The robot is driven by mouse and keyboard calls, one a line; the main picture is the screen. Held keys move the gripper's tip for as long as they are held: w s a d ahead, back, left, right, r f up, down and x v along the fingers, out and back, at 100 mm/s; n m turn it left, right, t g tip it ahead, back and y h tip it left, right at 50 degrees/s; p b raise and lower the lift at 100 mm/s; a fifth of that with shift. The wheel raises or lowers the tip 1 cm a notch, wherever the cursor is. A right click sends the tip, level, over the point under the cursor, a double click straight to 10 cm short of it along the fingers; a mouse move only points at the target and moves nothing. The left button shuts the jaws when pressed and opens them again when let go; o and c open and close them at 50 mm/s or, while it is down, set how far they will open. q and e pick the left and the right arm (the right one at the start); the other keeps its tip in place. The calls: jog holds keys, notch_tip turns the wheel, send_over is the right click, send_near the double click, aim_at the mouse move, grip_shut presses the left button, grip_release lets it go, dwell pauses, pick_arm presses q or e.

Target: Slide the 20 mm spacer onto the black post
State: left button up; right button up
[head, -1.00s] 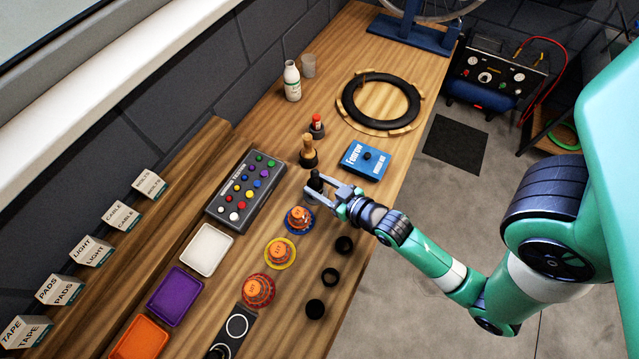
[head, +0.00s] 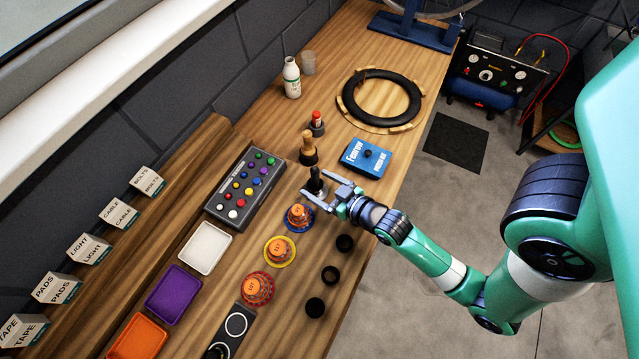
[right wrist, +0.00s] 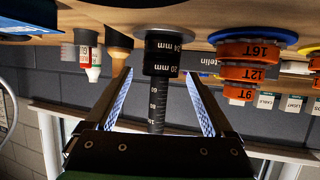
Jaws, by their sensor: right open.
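The black post (head: 315,184) stands upright on the bench. In the right wrist view, which looks upside down, the marked post shaft (right wrist: 157,100) points down from the bench. A thick black ring marked "20 mm", the spacer (right wrist: 161,66), sits around the post near its base end. Another black band marked "24" lies between it and the bench. My right gripper (head: 320,187) is open, its fingers on either side of the post and spacer, with visible gaps in the wrist view. My left gripper is not in view.
Stacked orange cogs (head: 299,215) stand close to the gripper. Black rings (head: 330,274) lie near the bench's right edge. A wooden-handled tool (head: 308,149), a red-capped bottle (head: 317,123) and a blue box (head: 366,158) are just behind.

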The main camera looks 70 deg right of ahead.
jog(key=p+v, duration=0.1)
jog(key=v, duration=0.4)
jog(key=shift+s+a+r, duration=0.15)
jog(key=shift+s+r, duration=0.05)
jog(key=shift+s, duration=0.15)
jog(key=v, duration=0.2)
jog(key=b+v, duration=0.1)
jog(key=v, duration=0.1)
jog(key=shift+s+a+f, duration=0.15)
jog(key=shift+s+a, duration=0.05)
jog(key=shift+a, duration=0.05)
jog(key=shift+s+a+r, duration=0.1)
jog(key=shift+s+r, duration=0.4)
jog(key=shift+r, duration=0.05)
